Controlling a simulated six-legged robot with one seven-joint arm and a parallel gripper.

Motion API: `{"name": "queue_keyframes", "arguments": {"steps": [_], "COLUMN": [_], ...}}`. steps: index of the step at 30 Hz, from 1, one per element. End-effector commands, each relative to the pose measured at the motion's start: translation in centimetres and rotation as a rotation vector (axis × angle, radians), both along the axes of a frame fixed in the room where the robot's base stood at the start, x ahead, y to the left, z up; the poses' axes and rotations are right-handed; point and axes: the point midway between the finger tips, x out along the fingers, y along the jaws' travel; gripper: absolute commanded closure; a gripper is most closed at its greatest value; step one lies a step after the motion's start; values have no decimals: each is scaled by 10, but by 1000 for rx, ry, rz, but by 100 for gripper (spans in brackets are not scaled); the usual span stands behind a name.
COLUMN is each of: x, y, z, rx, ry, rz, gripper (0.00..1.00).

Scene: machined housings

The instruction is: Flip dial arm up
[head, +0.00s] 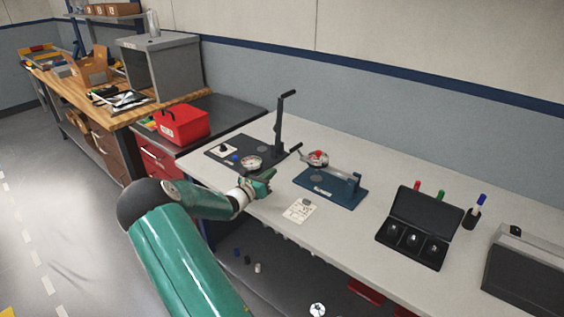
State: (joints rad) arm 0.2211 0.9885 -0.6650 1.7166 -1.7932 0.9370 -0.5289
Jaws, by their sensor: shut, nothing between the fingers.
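A blue fixture (345,190) stands on the light bench top, with a grey bar and a round dial with red on it (317,158) at its left end. To its left is a black base plate (228,148) with an upright black post (280,125) whose short handle points up and right. A second round dial (252,162) sits low at the front of that plate. I cannot tell which of these parts is the dial arm. My green gripper (268,180) is shut and empty near the bench's front edge, by the lower dial; contact cannot be made out.
A white card (300,209) lies in front of the blue fixture. An open black case (418,230), a pen cup (471,217) and a dark grey box (525,275) stand to the right. A red toolbox (181,125) is at the left. Bare bench (350,228) lies between card and case.

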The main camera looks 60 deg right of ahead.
Motion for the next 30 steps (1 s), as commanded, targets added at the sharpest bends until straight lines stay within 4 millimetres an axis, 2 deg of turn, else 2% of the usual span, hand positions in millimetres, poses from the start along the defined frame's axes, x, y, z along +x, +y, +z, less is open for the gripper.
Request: {"name": "queue_keyframes", "arguments": {"steps": [11,14,24,30], "x": [-2,-4,-12,-14], "y": [-6,-17,-76,-95], "z": [0,0,4,4], "rx": [0,0,0,2], "ry": [-2,-2,-2,-1], "rz": [-3,-5,-1,1], "gripper": [100,100,100,100]}}
